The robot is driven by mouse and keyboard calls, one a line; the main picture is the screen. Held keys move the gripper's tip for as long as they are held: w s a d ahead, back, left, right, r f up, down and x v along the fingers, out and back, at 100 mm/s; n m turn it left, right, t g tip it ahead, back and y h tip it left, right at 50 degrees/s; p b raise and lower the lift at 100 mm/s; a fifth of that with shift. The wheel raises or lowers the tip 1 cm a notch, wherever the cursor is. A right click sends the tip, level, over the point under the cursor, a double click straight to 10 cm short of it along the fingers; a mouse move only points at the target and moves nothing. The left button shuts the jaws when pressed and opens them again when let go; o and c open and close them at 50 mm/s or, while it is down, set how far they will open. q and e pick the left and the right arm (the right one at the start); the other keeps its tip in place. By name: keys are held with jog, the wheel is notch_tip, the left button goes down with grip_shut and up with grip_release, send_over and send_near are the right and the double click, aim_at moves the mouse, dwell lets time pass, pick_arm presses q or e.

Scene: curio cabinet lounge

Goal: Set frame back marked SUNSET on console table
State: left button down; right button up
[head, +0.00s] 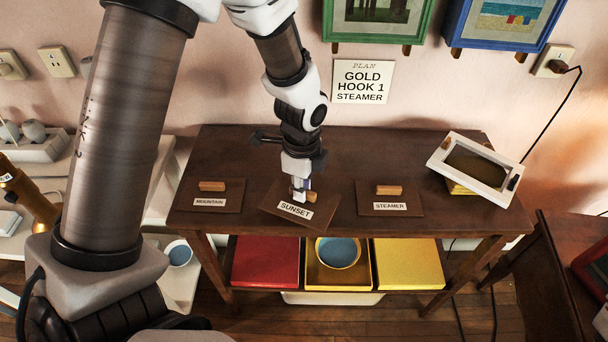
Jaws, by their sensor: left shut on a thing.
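The frame back marked SUNSET (293,214) is a brown board with a white label and a small wooden block handle. It is at the front middle of the dark console table (400,152), turned slightly askew. My left gripper (301,192) comes down from above and is shut on its handle, hiding part of it. I cannot tell whether the board rests on the table or is just above it. Similar backs marked MOUNTAIN (210,195) and STEAMER (388,198) lie to its left and right. My right gripper is not in view.
A white frame (480,172) sits tilted on a yellow thing at the table's right end. A red box (265,262), an open yellow box with a blue-filled bowl (339,252) and a yellow box (408,264) stand on the lower shelf. A plan card (362,82) hangs behind.

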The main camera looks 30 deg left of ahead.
pick_arm(q)
jog(key=w+a, duration=0.1)
jog(key=w, duration=0.1)
jog(key=w+a+f, duration=0.1)
jog(key=w+a, duration=0.1)
jog(key=shift+a+f, duration=0.1)
jog(key=shift+a, duration=0.05)
jog(key=shift+s+f, duration=0.2)
jog(key=shift+f, duration=1)
jog(key=shift+w+f, duration=0.1)
jog(key=shift+f, duration=0.2)
jog(key=c, duration=1.2)
grip_release()
jog(key=shift+f, duration=0.15)
notch_tip(320, 180, up, 12)
jog(key=shift+r+p, duration=0.2)
jog(key=shift+p, duration=0.4)
